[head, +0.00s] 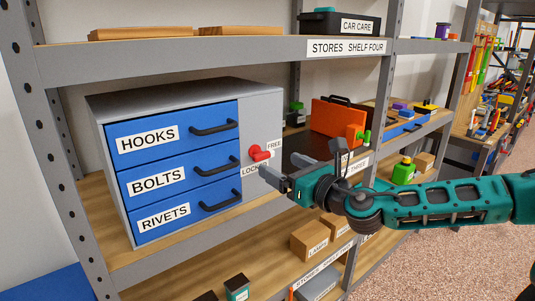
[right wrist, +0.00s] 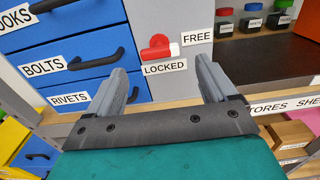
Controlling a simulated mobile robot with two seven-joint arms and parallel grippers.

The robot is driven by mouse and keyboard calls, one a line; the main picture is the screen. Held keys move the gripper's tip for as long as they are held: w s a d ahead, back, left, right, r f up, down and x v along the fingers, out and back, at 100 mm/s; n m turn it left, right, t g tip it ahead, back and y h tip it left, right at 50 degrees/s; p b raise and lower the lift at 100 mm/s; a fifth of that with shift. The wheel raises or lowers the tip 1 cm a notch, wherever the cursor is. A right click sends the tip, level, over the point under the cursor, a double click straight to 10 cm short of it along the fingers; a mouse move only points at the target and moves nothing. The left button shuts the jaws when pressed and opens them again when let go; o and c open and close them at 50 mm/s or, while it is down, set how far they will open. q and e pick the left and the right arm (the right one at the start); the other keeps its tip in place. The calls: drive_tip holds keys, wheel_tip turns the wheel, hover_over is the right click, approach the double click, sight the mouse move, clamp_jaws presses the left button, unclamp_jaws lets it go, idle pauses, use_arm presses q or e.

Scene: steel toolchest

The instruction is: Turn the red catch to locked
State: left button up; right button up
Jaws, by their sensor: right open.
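The red catch (head: 258,153) is on the grey right-hand panel of the toolchest (head: 262,112). Its lever appears to point right, toward the side of the FREE label (head: 274,145); the LOCKED label (head: 250,170) is below and partly hidden by my gripper. In the right wrist view the catch (right wrist: 157,47) lies ahead, above the LOCKED label (right wrist: 165,67) and left of the FREE label (right wrist: 197,36). My right gripper (head: 270,179) is open and empty, just below and in front of the catch, apart from it. It also shows in the right wrist view (right wrist: 160,76). My left gripper is out of view.
Three blue drawers with black handles, HOOKS (head: 180,135), BOLTS (head: 182,172) and RIVETS (head: 185,208), are shut left of the catch. A shelf above carries a CAR CARE box (head: 338,22). Small boxes (head: 310,238) stand below.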

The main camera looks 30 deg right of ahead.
sight(265, 157)
drive_tip(key=shift+w+a+p, duration=0.15)
drive_tip(key=shift+w+p, duration=0.2)
drive_tip(key=shift+w, duration=1.15)
drive_tip(key=shift+w+a+p, duration=0.1)
drive_tip(key=shift+w+p, duration=0.2)
drive_tip(key=shift+w, duration=1.2)
drive_tip(key=shift+c, duration=0.2)
drive_tip(key=c, duration=1)
